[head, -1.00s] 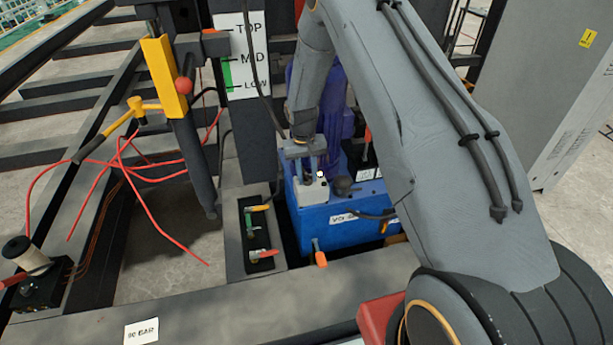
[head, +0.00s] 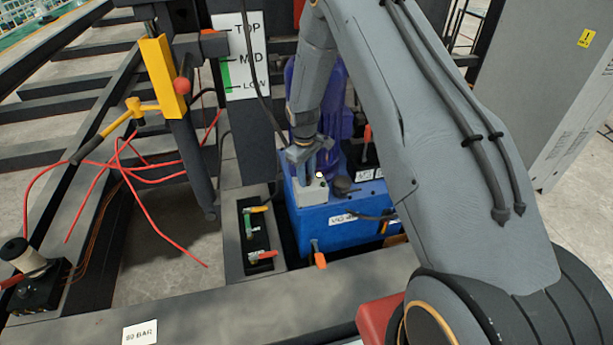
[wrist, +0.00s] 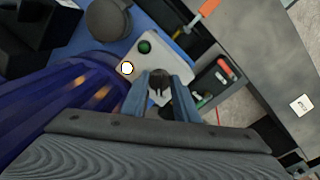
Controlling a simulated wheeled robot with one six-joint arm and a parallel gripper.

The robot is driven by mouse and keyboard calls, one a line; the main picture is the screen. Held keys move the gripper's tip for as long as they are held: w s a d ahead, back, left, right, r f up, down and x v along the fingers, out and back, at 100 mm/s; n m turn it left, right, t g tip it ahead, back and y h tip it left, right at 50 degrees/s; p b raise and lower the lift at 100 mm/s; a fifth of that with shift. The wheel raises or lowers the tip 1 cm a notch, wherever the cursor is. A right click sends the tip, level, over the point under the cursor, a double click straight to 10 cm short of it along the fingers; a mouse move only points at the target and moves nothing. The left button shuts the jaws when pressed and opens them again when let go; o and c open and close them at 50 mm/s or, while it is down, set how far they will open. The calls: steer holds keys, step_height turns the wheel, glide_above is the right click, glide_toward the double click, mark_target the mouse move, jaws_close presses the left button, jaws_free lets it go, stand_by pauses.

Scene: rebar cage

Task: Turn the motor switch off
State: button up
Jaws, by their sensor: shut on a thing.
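A light grey switch box (head: 311,196) sits on top of the blue power unit (head: 320,220). In the wrist view the switch box (wrist: 150,53) carries a green button (wrist: 144,46), a bright white lamp (wrist: 127,68) and a dark knob (wrist: 159,77). My gripper (head: 310,177) comes down onto the box from above. In the wrist view my gripper (wrist: 160,88) has one finger on each side of the dark knob and is shut on it. The fingers hide part of the knob, so I cannot read its setting. The white lamp also shows in the head view (head: 319,175).
A purple-blue motor (head: 328,110) stands close behind the box. A dark cap (head: 342,185) is to its right. Levers with orange and red handles (head: 320,260) are in front and at left. A black cable hangs left of my gripper.

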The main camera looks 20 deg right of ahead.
stand_by(0.4)
steer(key=o, duration=1.1)
steer(key=shift+c, duration=0.2)
step_height(320, 180, up, 7)
steer(key=shift+s+a+f+b, duration=0.1)
steer(key=shift+a+b, duration=0.05)
steer(key=shift+b, duration=0.25)
steer(key=shift+r, duration=0.5)
steer(key=s+r+m, duration=0.2)
steer(key=s+r, duration=0.3)
steer(key=s, duration=0.5)
steer(key=s+r+m, duration=0.2)
steer(key=s+r, duration=0.4)
steer(key=s, duration=0.5)
steer(key=s+r+m+p, duration=0.1)
steer(key=s+r+m, duration=0.1)
steer(key=s+r, duration=0.4)
steer(key=s, duration=0.5)
steer(key=shift+s+m+y, duration=0.25)
steer(key=shift+m+y, duration=0.05)
steer(key=shift+m, duration=0.1)
